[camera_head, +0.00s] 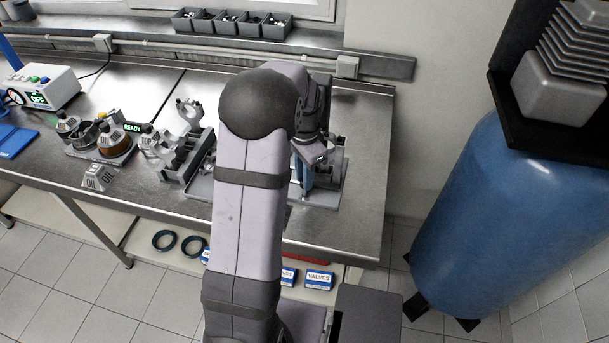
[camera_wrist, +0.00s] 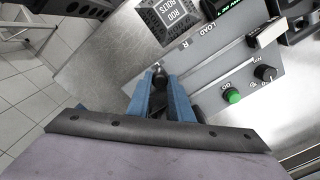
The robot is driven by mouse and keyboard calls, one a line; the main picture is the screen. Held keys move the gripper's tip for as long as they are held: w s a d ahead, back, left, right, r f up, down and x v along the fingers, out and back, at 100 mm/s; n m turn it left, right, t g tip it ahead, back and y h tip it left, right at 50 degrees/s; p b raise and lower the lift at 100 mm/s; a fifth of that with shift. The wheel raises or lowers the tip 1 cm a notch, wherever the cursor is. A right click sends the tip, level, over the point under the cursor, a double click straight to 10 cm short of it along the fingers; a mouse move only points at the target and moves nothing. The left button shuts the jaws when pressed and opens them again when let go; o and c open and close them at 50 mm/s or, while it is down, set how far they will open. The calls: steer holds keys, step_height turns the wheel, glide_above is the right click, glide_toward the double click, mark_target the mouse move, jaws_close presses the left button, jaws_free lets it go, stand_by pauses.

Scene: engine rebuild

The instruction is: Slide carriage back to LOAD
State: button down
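In the wrist view the blue fingers of my gripper (camera_wrist: 159,84) stand on either side of a small dark round-topped knob (camera_wrist: 158,73). The gap is narrow, and I cannot tell whether the fingers press on the knob. A grey plate (camera_wrist: 203,62) carries the lettering LOAD beside a long straight edge or slot. The carriage is not clearly seen; my fingers and wrist hide the area below the knob. In the head view my gripper (camera_head: 306,178) is low over a grey plate (camera_head: 325,197) at the right end of the bench, partly behind my arm.
The plate has a green button (camera_wrist: 232,96), a black dial (camera_wrist: 265,73) and a pale block (camera_wrist: 266,33). A ROD BOLTS box (camera_wrist: 172,14) stands near its edge. Grey engine parts (camera_head: 188,150) lie left of my arm. A blue tank (camera_head: 500,215) stands right of the bench.

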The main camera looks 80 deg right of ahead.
steer(key=w+p, duration=0.1)
steer(key=w, duration=1.4)
steer(key=shift+w+r, duration=0.1)
steer(key=shift+w, duration=0.25)
steer(key=c, duration=1.6)
jaws_free()
steer(key=shift+w, duration=0.15)
steer(key=shift+r+b, duration=1.2)
steer(key=shift+r, duration=2.45)
